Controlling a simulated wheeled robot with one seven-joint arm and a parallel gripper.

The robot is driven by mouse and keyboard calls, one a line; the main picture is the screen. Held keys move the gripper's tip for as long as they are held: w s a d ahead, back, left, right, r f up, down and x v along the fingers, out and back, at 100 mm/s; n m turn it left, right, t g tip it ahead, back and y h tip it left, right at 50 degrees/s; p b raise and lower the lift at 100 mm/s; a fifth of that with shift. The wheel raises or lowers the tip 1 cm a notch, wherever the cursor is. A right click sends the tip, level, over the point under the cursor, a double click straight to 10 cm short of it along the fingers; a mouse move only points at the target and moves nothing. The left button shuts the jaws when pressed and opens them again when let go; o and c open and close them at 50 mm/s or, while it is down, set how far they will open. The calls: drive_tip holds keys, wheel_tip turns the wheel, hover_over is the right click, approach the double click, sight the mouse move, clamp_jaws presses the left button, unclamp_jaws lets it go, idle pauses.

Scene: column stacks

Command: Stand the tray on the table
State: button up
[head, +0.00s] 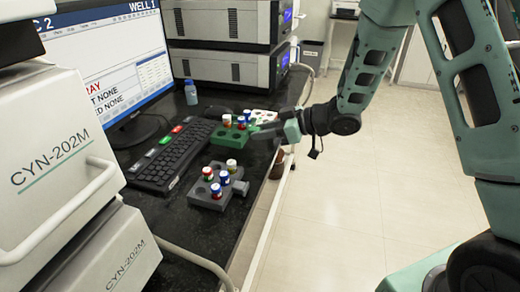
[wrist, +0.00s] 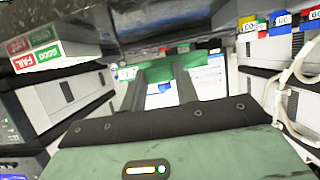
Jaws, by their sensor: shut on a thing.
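The green tray (head: 228,139) carries a few capped vials (head: 241,122) and looks level over the far part of the black table (head: 180,212). My gripper (head: 264,133) reaches in from the right and is shut on the tray's near-right side. In the wrist view, a green part of the tray (wrist: 196,75) shows between and beyond my two dark fingers (wrist: 166,84). I cannot tell whether the tray touches the tabletop or hangs just above it.
A grey tray (head: 207,197) with several vials stands in front of the green one. A keyboard (head: 168,160), monitor (head: 108,62) and small bottle (head: 191,93) are left. The table's right edge is close to the trays.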

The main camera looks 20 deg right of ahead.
sight(264, 153)
drive_tip(key=shift+f+b, duration=0.4)
drive_tip(key=shift+f, duration=1.9)
drive_tip(key=shift+f, duration=0.15)
drive_tip(key=o, duration=1)
